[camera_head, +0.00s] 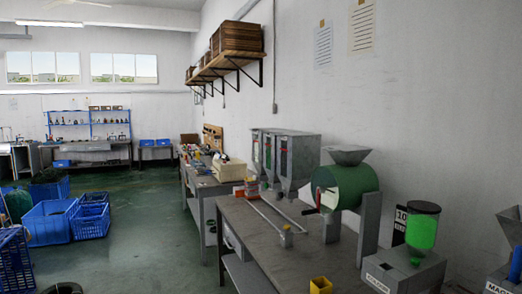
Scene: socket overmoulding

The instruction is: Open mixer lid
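The mixer appears to be the green drum (345,186) on the workbench right of centre, held between grey upright supports. A grey funnel (347,155) sits on top of it. Neither of my grippers is in view.
Blue crates (47,222) stand at left. The green floor (140,232) between is mostly clear.

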